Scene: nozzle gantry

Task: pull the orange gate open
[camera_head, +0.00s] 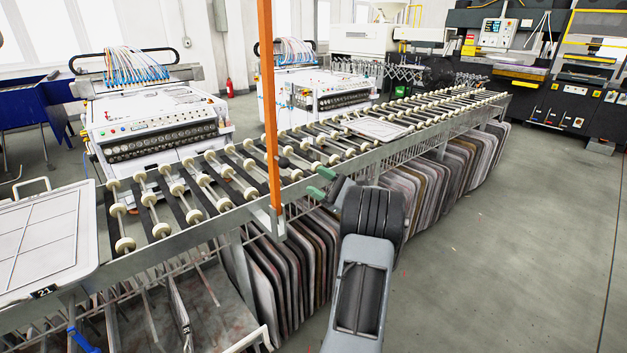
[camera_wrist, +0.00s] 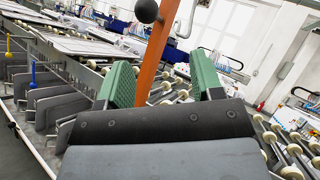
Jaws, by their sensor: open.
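The orange gate (camera_head: 269,100) is a tall upright bar at the near edge of the roller conveyor. A black ball knob (camera_head: 283,162) sits on its side near the lower end. My gripper (camera_head: 320,183) has green fingers and is just to the right of the bar in the head view, apart from it and a little below the knob. In the wrist view the gripper (camera_wrist: 163,68) is open and empty. The bar's lower end is hidden there.
The roller conveyor (camera_head: 225,172) runs diagonally behind the gate. Several grey panels (camera_head: 300,255) hang under it. A flat tray (camera_head: 378,128) lies on the rollers. White machines (camera_head: 155,120) stand behind. Open floor (camera_head: 500,240) lies to the right.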

